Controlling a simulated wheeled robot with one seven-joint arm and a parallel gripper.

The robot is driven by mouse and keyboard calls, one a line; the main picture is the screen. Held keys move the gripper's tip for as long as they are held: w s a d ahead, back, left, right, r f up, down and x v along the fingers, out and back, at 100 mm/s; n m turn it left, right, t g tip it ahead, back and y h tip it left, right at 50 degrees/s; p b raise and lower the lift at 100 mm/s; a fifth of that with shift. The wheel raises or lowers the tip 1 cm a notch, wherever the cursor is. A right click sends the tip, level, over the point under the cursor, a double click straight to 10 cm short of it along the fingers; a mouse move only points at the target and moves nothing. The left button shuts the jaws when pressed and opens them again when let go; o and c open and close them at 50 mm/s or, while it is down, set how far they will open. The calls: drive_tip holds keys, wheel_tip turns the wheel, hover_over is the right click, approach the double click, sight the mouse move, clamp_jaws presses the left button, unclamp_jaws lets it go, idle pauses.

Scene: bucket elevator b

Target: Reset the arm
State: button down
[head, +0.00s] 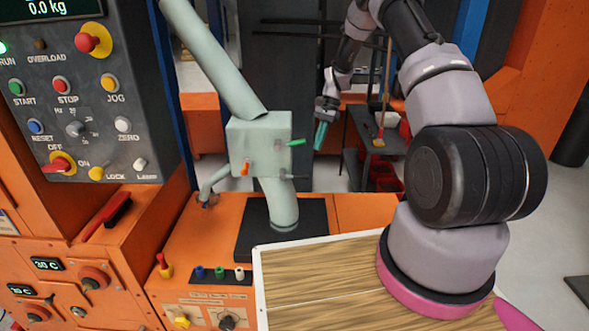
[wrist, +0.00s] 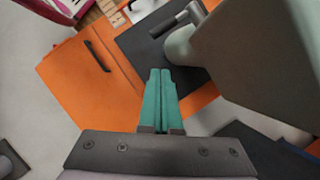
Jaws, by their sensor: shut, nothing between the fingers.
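My gripper (head: 321,134) has teal fingers and hangs at the end of my raised arm, right of the grey-green pipe box (head: 259,145) in the head view. In the wrist view my gripper (wrist: 161,76) shows its two teal fingers side by side, closed together with nothing between them. The fingertips point toward an orange cabinet top (wrist: 90,70) and a dark plate (wrist: 155,48). I cannot tell the exact gap between the fingertips and these surfaces. The arm is bent and reaches out beyond the wooden board at its base.
A control panel (head: 85,115) with buttons and knobs stands at the left. The pipe box has a green lever (head: 296,142) and an orange lever (head: 245,168). A red-handled brush (head: 107,217) lies on the orange ledge. Red bins (head: 386,178) and a small dark stand are behind my gripper.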

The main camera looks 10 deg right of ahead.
drive_tip(key=s+r+n+t, duration=0.1)
drive_tip(key=s+r, duration=0.2)
drive_tip(key=r, duration=0.6)
drive_tip(key=s+r+n+t+h, duration=0.15)
drive_tip(key=s+r, duration=0.25)
drive_tip(key=r, duration=0.5)
drive_tip(key=s+r+t, duration=0.2)
drive_tip(key=s+r, duration=0.1)
drive_tip(key=r, duration=0.7)
drive_tip(key=s+r+n+t, duration=0.1)
drive_tip(key=s+r+t, duration=0.2)
drive_tip(key=s, duration=0.9)
drive_tip(key=s+r+n+t, duration=0.2)
drive_tip(key=s+r, duration=0.5)
drive_tip(key=s, duration=0.5)
drive_tip(key=shift+s+a+t, duration=0.15)
drive_tip(key=shift+a+t, duration=0.05)
drive_tip(key=shift+t, duration=0.25)
drive_tip(key=shift+d, duration=0.6)
